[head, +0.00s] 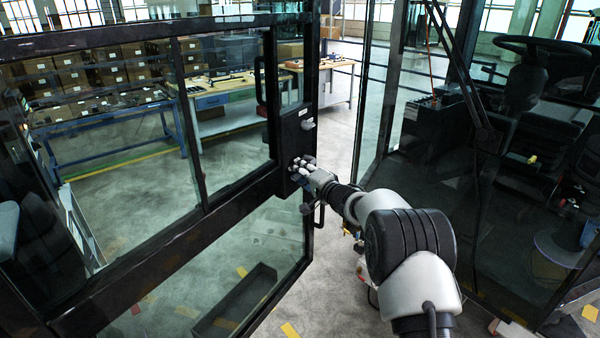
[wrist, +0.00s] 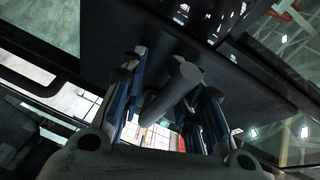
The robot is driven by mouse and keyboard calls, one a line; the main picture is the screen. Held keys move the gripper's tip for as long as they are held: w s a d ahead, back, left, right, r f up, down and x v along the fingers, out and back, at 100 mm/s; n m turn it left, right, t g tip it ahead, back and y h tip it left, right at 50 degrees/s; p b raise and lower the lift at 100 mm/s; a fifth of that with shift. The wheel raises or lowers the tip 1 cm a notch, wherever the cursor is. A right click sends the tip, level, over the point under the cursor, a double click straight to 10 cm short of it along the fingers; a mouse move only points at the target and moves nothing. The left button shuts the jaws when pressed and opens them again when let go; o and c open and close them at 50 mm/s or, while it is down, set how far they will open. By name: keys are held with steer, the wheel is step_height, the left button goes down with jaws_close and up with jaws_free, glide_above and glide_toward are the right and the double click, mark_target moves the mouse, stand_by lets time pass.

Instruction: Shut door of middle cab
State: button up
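The cab door (head: 192,120) is a black frame with large glass panes. It stands swung open, with a gap between its free edge and the cab (head: 480,150) at the right. My gripper (head: 303,165) is at the dark lock plate (head: 290,140) on the door's free edge, below a small grey knob (head: 307,124). In the wrist view, the fingers of my gripper (wrist: 168,100) are spread on either side of a dark round bar (wrist: 172,88) that sticks out from a dark panel. Gaps show between bar and fingers; whether any part touches is unclear.
The cab interior holds a seat (head: 535,145) and a steering wheel (head: 543,47). Workbenches (head: 215,98) and stacked boxes (head: 75,80) stand behind the door. Grey floor (head: 345,120) shows through the gap between door and cab. A dark tray (head: 235,302) lies low behind the glass.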

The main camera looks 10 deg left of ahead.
steer(key=shift+s+f, duration=0.1)
steer(key=shift+f, duration=0.05)
steer(key=v, duration=0.8)
steer(key=shift+d, duration=0.1)
stand_by(0.4)
steer(key=s+d+r+m+h+p, duration=0.2)
steer(key=s+d+r+m+p, duration=0.2)
steer(key=s+d, duration=0.85)
steer(key=x, duration=1.7)
steer(key=shift+s+a+r+b, duration=0.1)
steer(key=shift+s+a+b, duration=0.1)
steer(key=shift+a+b, duration=0.1)
